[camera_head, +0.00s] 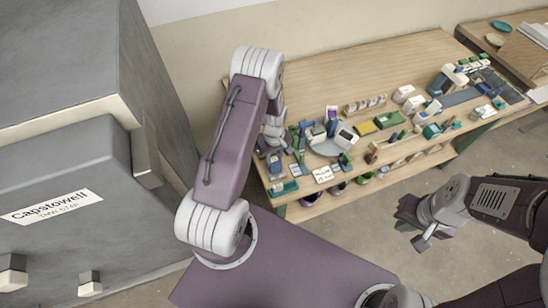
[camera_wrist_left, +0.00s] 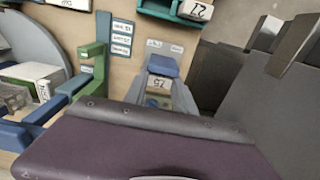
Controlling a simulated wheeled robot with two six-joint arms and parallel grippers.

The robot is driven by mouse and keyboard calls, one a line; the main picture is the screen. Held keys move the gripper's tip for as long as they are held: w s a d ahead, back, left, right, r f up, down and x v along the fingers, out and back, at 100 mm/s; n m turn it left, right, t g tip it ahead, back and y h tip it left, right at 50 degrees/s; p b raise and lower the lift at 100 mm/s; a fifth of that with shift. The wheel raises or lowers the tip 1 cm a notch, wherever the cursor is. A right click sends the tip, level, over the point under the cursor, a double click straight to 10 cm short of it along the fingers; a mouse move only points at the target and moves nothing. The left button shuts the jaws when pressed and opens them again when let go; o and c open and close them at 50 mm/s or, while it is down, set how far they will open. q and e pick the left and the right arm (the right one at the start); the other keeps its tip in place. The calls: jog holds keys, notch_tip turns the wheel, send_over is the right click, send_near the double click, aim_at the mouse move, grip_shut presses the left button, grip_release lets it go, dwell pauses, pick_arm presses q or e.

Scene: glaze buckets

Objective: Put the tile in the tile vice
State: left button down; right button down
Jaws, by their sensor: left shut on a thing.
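My left gripper (camera_head: 268,145) is low over the near left end of the workbench, mostly hidden by its own arm. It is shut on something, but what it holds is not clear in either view. In the left wrist view, my purple gripper body fills the bottom. Just beyond it stands a grey and blue holder (camera_wrist_left: 162,68) with a numbered tag (camera_wrist_left: 158,84) on it; I cannot tell whether this is the tile vice. The tile cannot be made out with certainty. My right gripper (camera_head: 414,226) looks open and empty, off the bench above the floor.
The wooden workbench (camera_head: 400,60) holds several tools and small boxes. A green post (camera_wrist_left: 100,62) with blue parts stands close left of my left gripper. A teal bin (camera_head: 283,187) sits at the near corner. A large grey cabinet (camera_head: 60,170) stands to the left.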

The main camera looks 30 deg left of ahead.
pick_arm(q)
jog(key=shift+f, duration=0.35)
jog(key=c, duration=0.9)
grip_release()
jog(key=shift+c, duration=0.2)
jog(key=shift+r, duration=0.1)
notch_tip(320, 180, up, 7)
jog(key=p, duration=0.5)
jog(key=shift+r, duration=0.1)
